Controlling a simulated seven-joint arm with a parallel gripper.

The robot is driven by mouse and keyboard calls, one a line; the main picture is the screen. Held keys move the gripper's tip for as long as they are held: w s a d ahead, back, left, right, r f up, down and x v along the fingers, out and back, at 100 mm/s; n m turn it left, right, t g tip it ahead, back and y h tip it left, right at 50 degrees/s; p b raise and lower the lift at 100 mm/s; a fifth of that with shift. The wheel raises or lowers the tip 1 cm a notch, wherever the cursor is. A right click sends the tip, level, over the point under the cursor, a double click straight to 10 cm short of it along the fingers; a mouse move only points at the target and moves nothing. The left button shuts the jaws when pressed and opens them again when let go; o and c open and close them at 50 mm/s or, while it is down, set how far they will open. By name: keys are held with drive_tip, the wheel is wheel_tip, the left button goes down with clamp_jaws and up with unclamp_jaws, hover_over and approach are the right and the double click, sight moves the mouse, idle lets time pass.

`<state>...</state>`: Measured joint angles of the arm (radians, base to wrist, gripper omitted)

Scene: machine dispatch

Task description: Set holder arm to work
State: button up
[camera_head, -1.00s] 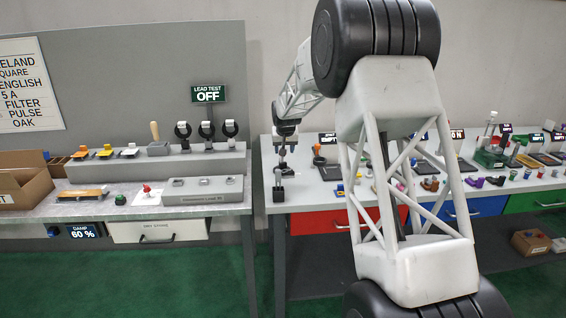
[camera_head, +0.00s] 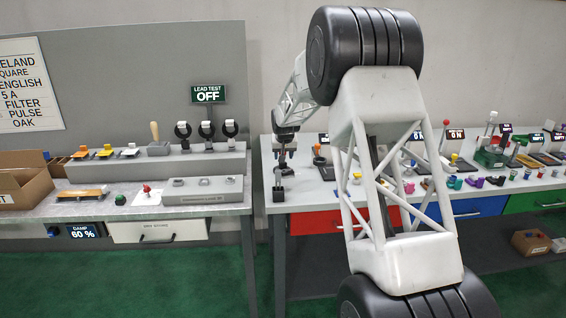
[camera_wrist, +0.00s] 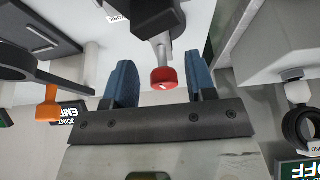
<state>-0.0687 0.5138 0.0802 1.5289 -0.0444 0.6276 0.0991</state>
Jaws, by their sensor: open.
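In the wrist view, a lever with a red knob (camera_wrist: 164,79), a grey stem and a black block shows between my gripper's (camera_wrist: 160,66) two blue fingers. The fingers are apart, with a visible gap on each side of the knob. In the head view, my gripper (camera_head: 281,166) is at the left end of the right-hand bench, just above a small black block (camera_head: 278,194). The red knob cannot be made out there. I cannot tell for certain which part is the holder arm.
An orange knob (camera_wrist: 47,104) on a dark fixture stands to the left in the wrist view, beside an EMPTY sign. The left bench (camera_head: 225,200), with a LEAD TEST OFF sign (camera_head: 208,95), is across a narrow gap. Several small parts crowd the right bench.

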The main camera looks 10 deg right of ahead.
drive_tip(key=shift+x, duration=2.25)
clamp_jaws()
